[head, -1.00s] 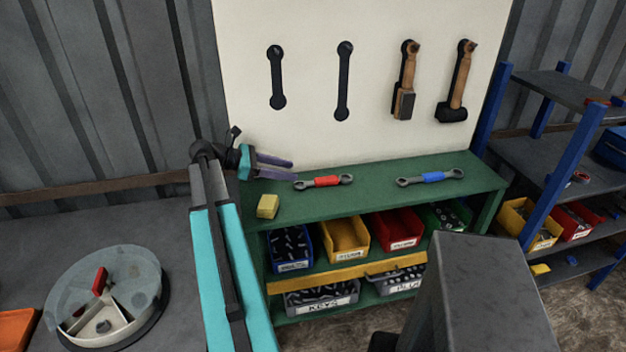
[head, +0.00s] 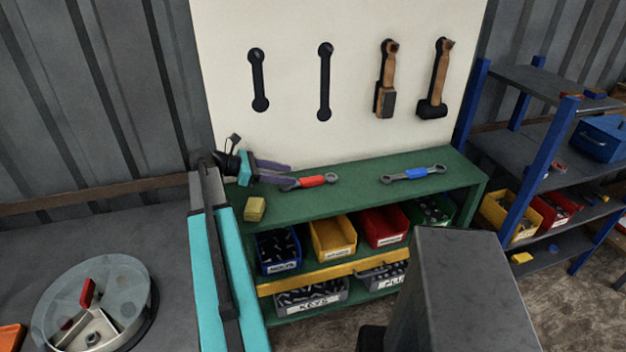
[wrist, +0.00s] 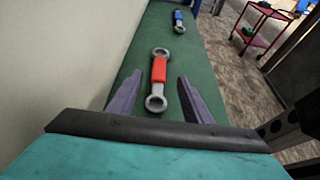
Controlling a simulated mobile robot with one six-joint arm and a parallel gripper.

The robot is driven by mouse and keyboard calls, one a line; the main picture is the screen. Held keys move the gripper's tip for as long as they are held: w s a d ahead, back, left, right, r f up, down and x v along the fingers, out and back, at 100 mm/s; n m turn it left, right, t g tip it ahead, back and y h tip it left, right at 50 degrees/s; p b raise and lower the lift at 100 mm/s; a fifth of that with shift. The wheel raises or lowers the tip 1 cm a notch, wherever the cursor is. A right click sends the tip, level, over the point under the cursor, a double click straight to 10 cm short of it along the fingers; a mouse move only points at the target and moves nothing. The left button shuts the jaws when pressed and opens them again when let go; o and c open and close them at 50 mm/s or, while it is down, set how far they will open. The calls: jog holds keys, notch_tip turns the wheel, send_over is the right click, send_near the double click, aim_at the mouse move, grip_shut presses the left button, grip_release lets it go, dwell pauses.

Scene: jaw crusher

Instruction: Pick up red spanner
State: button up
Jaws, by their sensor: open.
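The red spanner (head: 311,182) lies flat on the green bench top (head: 352,192), near its left end. It has a red middle and grey ring ends. In the wrist view the red spanner (wrist: 159,72) lies ahead of my gripper (wrist: 158,92), its near ring between the two open fingers. My gripper (head: 279,173) is open and empty at the left of the spanner in the head view; its fingertips are close to the near ring. I cannot tell how high the fingers are above the bench top.
A blue spanner (head: 414,174) lies further right on the bench. A yellow block (head: 255,209) sits at the front left. A white tool board (head: 290,120) with hung hammers stands behind. Bins (head: 333,237) fill the shelf below. A blue-posted rack (head: 540,150) stands right.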

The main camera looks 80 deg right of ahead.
aim_at(314, 179)
jog(key=shift+p+x, duration=0.35)
jog(key=shift+x, duration=1.45)
jog(key=shift+p+x, duration=1)
jog(key=shift+x, duration=0.35)
jog(key=shift+p+x, duration=0.35)
jog(key=shift+x, duration=0.85)
grip_shut()
jog(key=shift+r, duration=0.1)
